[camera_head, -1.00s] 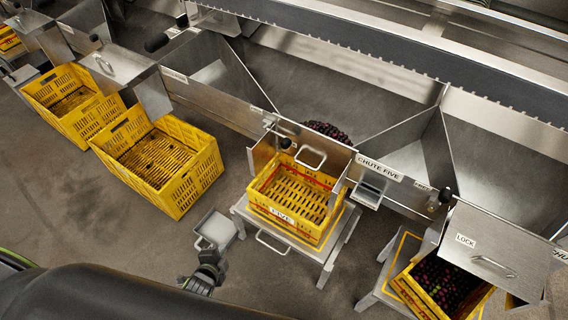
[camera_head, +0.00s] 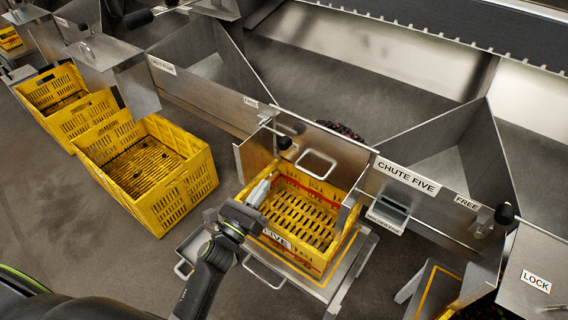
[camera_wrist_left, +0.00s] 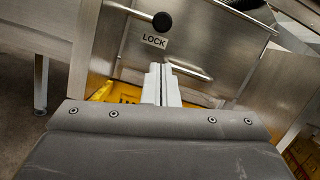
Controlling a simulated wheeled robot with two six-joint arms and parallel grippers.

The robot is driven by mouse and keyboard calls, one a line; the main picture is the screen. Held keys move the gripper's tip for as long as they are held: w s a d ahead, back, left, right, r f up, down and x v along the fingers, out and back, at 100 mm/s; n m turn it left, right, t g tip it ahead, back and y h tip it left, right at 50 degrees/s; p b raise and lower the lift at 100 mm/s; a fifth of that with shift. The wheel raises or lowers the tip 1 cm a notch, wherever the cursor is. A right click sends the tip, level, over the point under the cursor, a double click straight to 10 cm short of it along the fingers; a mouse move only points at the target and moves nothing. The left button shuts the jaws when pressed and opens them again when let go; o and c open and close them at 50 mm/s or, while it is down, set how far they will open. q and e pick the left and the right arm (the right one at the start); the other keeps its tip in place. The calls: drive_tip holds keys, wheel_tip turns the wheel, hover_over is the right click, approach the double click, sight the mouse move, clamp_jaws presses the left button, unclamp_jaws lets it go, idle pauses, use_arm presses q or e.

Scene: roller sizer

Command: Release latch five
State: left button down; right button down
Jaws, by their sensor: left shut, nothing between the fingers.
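Chute five's latch shows as a black round knob (camera_head: 284,142) on a short arm at the left of the metal gate (camera_head: 318,162). In the left wrist view the knob (camera_wrist_left: 162,21) sits just above a LOCK label (camera_wrist_left: 154,41). A FREE label (camera_head: 251,102) is on the chute wall further left. My left gripper (camera_head: 260,190) is over the left side of the yellow crate marked FIVE (camera_head: 277,238), below and apart from the knob. Its pale fingers (camera_wrist_left: 161,84) are together and empty, pointing toward the gate. My right gripper is out of view.
The gate's bar handle (camera_wrist_left: 190,70) lies just beyond my fingertips. The crate stands on a metal stand (camera_head: 350,270) under the gate. Another yellow crate (camera_head: 140,170) stands on the floor to the left. Dark fruit (camera_head: 340,130) shows behind the gate.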

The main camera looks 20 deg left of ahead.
use_arm(q)
drive_tip(key=x, duration=1)
drive_tip(key=shift+r, duration=0.1)
idle(0.5)
